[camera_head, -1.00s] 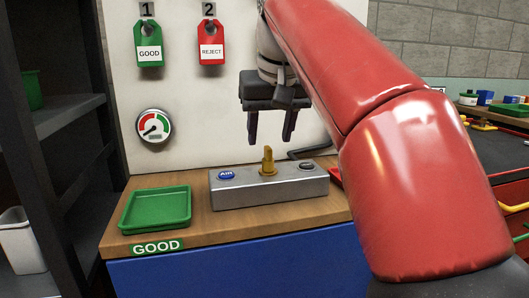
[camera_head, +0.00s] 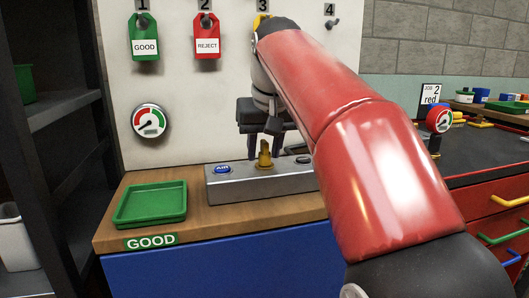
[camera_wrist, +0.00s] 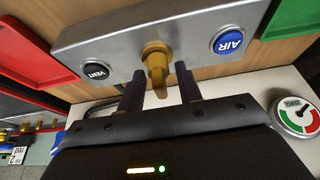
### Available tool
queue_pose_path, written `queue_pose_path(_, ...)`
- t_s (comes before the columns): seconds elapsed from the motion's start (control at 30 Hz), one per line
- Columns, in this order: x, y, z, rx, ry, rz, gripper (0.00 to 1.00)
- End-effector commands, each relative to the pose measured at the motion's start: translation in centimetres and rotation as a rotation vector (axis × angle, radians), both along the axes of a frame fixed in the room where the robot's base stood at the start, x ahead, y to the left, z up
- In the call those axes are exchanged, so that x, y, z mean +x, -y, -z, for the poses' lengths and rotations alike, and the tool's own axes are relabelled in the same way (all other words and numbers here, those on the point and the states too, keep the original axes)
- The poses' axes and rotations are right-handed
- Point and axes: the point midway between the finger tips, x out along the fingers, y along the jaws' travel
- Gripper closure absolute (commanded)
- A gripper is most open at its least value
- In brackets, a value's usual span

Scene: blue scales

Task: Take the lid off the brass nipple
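The brass nipple (camera_head: 264,157) stands upright on top of the grey metal block (camera_head: 235,186). In the wrist view the brass nipple (camera_wrist: 156,60) shows a wider base and a narrower end facing me. I cannot make out a separate lid on it. My gripper (camera_head: 265,147) points down at the block, just behind the nipple in the head view. In the wrist view my gripper (camera_wrist: 160,78) is open, with one dark finger on each side of the nipple's near end. Nothing is held, and contact cannot be told.
The block carries a blue AIR button (camera_wrist: 228,41) and a black VENT button (camera_wrist: 95,73). A green GOOD tray (camera_head: 151,204) lies left of the block. A red tray (camera_wrist: 35,45) lies on the VENT side. A gauge (camera_head: 149,121) hangs on the white board (camera_head: 175,90) behind.

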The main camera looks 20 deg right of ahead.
Motion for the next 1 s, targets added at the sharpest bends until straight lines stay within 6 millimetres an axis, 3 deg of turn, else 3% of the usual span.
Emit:
queue_pose_path(0.03,0.0,0.0,0.0,0.0,0.0,0.0,0.72)
queue_pose_path(0.23,0.0,0.0,0.0,0.0,0.0,0.0,0.98)
queue_pose_path(0.57,0.0,0.0,-0.5,0.0,0.001,0.0,1.0)
queue_pose_path(0.77,0.0,0.0,-3.0,-0.001,0.002,0.001,1.0)
queue_pose_path(1.0,0.1,0.1,-8.2,0.0,0.003,0.002,1.0)
